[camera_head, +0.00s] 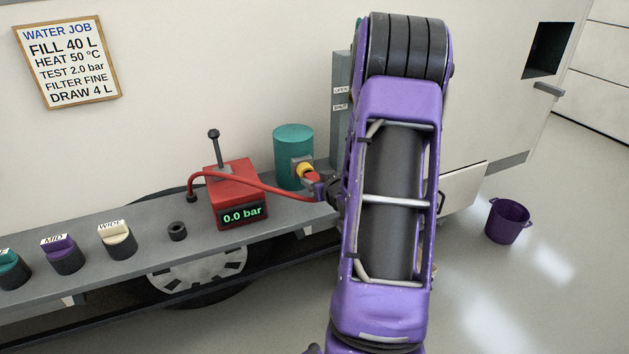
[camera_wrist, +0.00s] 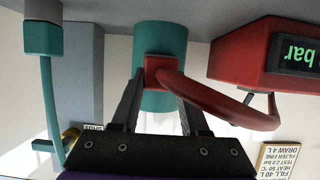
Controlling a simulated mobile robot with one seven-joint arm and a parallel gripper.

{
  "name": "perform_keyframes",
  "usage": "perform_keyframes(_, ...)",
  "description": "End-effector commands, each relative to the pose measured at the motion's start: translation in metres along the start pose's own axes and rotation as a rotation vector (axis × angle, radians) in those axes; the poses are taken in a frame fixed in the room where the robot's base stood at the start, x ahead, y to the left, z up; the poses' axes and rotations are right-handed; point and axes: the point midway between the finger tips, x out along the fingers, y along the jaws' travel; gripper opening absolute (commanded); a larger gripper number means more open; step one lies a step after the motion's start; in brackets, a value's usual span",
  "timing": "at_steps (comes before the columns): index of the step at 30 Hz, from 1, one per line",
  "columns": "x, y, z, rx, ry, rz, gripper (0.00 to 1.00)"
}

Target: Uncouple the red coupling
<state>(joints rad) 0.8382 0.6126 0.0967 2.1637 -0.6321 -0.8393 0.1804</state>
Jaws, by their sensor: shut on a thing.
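The red coupling (camera_head: 310,178) is at the end of a red hose (camera_head: 250,183), at the front of a teal cylinder (camera_head: 293,146). A yellow ring (camera_head: 303,168) shows between them; I see no clear gap there. My gripper (camera_head: 319,187) is shut on the red coupling, partly hidden behind my arm in the head view. In the wrist view, which is upside down, my fingers (camera_wrist: 160,82) close from both sides on the coupling (camera_wrist: 158,66). The teal cylinder (camera_wrist: 160,38) is right behind it.
A red pump box (camera_head: 236,190) reading 0.0 bar stands left on the grey shelf (camera_head: 150,245), with the hose joined to it. Several labelled caps and a black ring (camera_head: 177,231) lie further left. A purple bucket (camera_head: 507,221) stands on the floor at right.

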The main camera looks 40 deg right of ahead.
Motion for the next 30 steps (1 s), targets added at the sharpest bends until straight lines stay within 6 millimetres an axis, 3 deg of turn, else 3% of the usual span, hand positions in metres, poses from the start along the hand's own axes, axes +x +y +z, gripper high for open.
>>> perform_keyframes(15, -0.035, 0.001, 0.015, 0.0, 0.0, 0.001, 0.0)
perform_keyframes(30, -0.038, -0.001, 0.015, -0.001, -0.003, 0.0, 0.0)
